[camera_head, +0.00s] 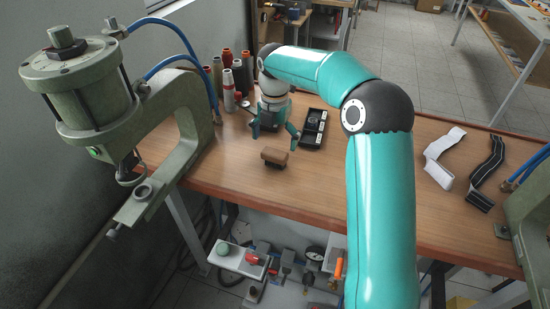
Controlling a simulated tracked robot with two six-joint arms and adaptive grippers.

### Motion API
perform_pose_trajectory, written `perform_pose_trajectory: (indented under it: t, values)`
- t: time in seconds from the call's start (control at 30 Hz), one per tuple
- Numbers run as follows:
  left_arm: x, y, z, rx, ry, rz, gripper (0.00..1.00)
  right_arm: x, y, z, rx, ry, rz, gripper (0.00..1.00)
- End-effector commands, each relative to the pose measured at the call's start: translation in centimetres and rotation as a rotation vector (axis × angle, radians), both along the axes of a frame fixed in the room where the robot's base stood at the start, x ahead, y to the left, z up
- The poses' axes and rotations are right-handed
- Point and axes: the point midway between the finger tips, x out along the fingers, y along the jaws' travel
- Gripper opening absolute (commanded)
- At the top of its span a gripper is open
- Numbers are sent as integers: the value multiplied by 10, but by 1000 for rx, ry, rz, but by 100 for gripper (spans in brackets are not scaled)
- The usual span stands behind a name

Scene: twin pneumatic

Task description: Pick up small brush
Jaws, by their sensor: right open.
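The small brush (275,157) has a brown wooden back and lies on the wooden table (310,183), toward its front edge. My right arm reaches in from the lower right and over the table. My right gripper (273,136) hangs with its teal fingers spread apart, just behind and above the brush. It is open and empty, and I see no contact with the brush. My left gripper is not in the view.
A dark open case (314,128) lies right of the gripper. Several thread spools (228,85) stand behind left. A green pneumatic press (190,115) stands at the left, with another machine (530,215) at the right edge. Two straps (441,160) lie on the right. The table's middle right is bare.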

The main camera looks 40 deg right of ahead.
Motion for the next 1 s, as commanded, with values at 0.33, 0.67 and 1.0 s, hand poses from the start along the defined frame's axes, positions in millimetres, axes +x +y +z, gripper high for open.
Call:
perform_pose_trajectory:
  t: [0.33, 0.67, 1.0]
  values:
    - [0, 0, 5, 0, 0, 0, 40, 0, 1, -29, 2, 4, 2, 100]
    - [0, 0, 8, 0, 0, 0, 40, 1, 2, -60, 0, 0, 1, 100]
    - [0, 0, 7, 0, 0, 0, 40, 1, 2, -60, 0, -1, 1, 72]
